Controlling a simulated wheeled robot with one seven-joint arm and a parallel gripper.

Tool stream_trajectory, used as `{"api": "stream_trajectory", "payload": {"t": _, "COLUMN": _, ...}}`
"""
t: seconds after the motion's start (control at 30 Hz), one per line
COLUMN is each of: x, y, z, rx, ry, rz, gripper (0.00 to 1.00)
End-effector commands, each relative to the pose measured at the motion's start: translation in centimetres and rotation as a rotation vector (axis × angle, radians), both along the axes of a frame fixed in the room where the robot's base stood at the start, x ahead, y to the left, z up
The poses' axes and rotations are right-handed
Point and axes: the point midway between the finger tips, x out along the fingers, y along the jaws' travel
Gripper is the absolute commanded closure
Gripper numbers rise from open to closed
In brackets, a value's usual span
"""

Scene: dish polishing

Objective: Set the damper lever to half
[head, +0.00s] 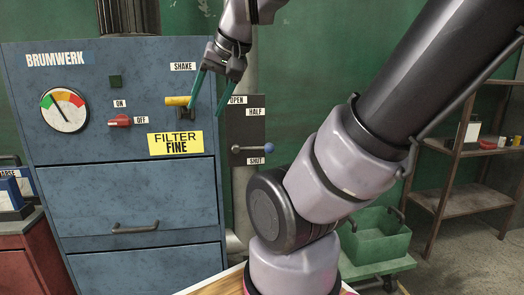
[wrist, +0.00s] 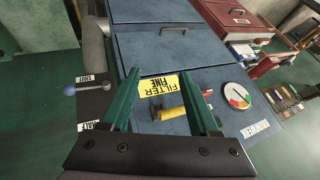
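The damper lever (head: 252,148) has a blue knob and sticks out to the right, nearly level, from its dark plate (head: 238,128). The plate carries OPEN, HALF and SHUT labels from top to bottom. The lever lies just above SHUT and well below HALF. In the wrist view the lever (wrist: 92,88) shows at the left, beside the SHUT label, outside my fingers. My gripper (head: 208,112) has green fingers, spread apart with nothing between them. It is above and left of the lever, in front of the cabinet near the SHAKE handle.
The blue cabinet (head: 90,195) carries a yellow SHAKE handle (head: 178,101), close to my left finger in the head view, a red ON/OFF switch (head: 118,121), a gauge (head: 64,110) and a FILTER FINE sign (head: 175,143). A green crate (head: 375,240) stands lower right.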

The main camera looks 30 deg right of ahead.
Motion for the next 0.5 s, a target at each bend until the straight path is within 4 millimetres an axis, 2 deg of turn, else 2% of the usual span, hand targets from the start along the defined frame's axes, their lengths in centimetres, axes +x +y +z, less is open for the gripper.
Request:
{"api": "stream_trajectory", "payload": {"t": 0.27, "x": 4.7, "y": -3.5, "z": -4.7, "rx": 0.191, "ry": 0.308, "rz": -0.232, "gripper": 0.19}}
{"api": "stream_trajectory", "payload": {"t": 0.5, "x": 8.7, "y": -8.5, "z": -9.2, "rx": 0.508, "ry": 0.540, "rz": -0.451, "gripper": 0.19}}
